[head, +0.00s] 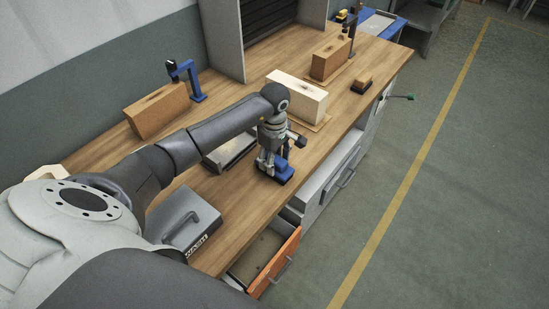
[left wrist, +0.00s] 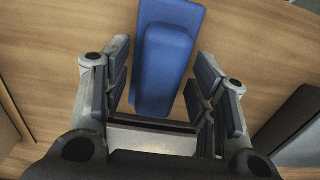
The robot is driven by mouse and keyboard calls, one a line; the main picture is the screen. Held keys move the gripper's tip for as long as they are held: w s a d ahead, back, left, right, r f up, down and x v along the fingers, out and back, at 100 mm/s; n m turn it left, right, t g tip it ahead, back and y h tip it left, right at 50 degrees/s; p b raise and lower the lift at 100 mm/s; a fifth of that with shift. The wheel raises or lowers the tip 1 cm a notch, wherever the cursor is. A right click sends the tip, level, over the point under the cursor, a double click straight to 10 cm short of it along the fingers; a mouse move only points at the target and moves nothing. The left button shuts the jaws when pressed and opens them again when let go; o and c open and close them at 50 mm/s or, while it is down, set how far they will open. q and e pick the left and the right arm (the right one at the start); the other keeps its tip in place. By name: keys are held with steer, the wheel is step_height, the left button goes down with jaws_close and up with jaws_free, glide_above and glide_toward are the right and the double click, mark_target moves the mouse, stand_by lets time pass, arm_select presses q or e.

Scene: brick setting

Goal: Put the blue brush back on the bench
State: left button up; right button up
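The blue brush (head: 284,173) is at the front edge of the wooden bench (head: 235,205), directly below my left gripper (head: 272,160). It looks to be upright on the bench top; its underside is hard to see. In the left wrist view the blue brush (left wrist: 165,65) lies between the two fingers of my left gripper (left wrist: 163,95). The fingers are spread, with wood showing between the left finger and the brush; the right finger is very close to it. My right gripper is not in view.
A grey box marked WASH (head: 190,222) and a grey metal tray (head: 232,152) sit left of the brush. A pale block (head: 298,98) stands behind it. An orange-fronted drawer (head: 275,262) stands open below the bench edge.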

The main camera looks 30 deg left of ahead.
arm_select(q)
steer(key=shift+r, duration=0.35)
step_height(320, 180, up, 12)
steer(key=b, duration=0.3)
steer(key=shift+f+b, duration=0.2)
steer(key=shift+b, duration=0.15)
